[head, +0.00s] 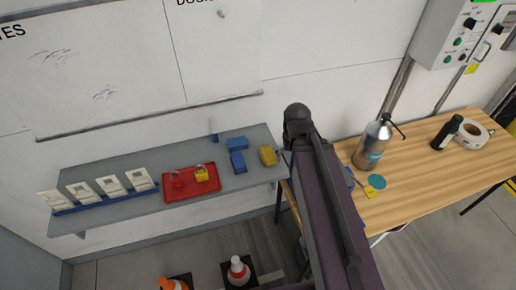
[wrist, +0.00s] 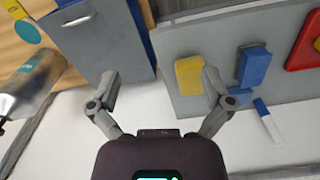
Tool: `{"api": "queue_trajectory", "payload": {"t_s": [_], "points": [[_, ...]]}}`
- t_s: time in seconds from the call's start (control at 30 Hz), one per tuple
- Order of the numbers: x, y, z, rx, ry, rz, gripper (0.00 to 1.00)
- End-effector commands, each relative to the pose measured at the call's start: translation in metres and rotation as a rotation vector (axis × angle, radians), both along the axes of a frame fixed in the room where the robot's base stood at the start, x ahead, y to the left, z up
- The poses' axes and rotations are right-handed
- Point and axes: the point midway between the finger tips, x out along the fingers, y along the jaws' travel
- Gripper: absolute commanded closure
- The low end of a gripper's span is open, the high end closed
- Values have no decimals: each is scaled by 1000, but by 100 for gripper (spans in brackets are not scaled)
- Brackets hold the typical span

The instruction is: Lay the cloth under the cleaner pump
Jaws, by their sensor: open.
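The cleaner pump (head: 374,144) is a silver bottle with a dark spout, upright on the wooden table; the wrist view shows part of it (wrist: 28,88) at the left. I cannot tell for sure which thing is the cloth. A small yellow piece (head: 268,155) lies at the right end of the grey shelf, and it also shows in the wrist view (wrist: 189,76). My gripper (wrist: 160,78) is open, with nothing between its fingers. Its right finger overlaps the yellow piece's edge in view; contact is unclear. In the head view my arm hides the gripper.
Blue blocks (head: 236,143) and a red tray (head: 179,194) with padlocks share the shelf (head: 120,199). A grey, blue-sided panel (wrist: 100,45) is left of the gripper. A teal disc (head: 377,181), black bottle (head: 446,134) and tape roll (head: 473,134) are on the table (head: 420,172). Cones stand below.

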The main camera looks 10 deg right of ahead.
Motion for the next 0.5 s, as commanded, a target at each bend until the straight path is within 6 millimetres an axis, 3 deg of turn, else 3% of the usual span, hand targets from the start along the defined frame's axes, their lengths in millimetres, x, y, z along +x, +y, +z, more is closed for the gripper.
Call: {"api": "queue_trajectory", "payload": {"t_s": [0.3,0.5], "points": [[0,0,-47,0,0,1,0],[0,0,-61,0,0,2,0]]}}
